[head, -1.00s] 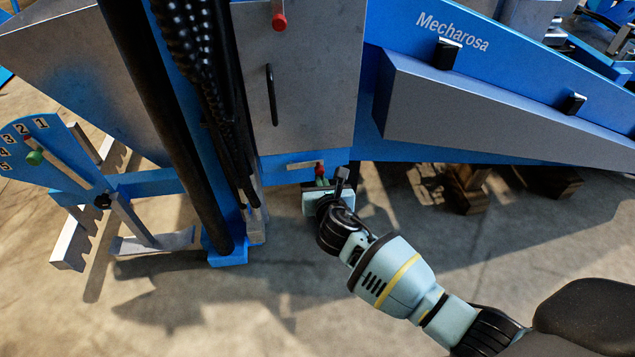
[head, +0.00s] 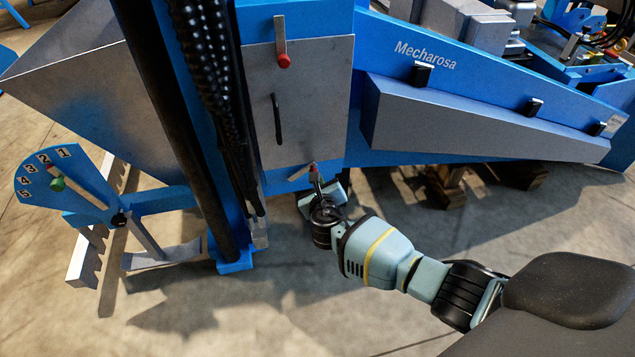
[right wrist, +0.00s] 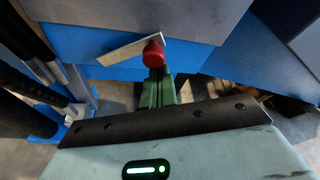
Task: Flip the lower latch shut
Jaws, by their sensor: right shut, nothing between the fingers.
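The lower latch (head: 299,174) is a short grey metal bar on the blue strip below the grey door. It slants up to the right, with a red knob (head: 313,168) at its right end. In the right wrist view the grey bar (right wrist: 120,50) runs up to the red knob (right wrist: 153,54). My right gripper (head: 317,182) is shut and empty, just below the knob. Its green fingers (right wrist: 156,86) reach up to the knob's underside; I cannot tell if they touch it. My left gripper is out of view.
The upper latch (head: 281,42) hangs upright with its red knob down. The grey door (head: 305,100) has a black handle (head: 277,118). Black hoses (head: 215,90) run left of the door. A numbered dial with a lever (head: 57,172) stands at far left. The floor in front is clear.

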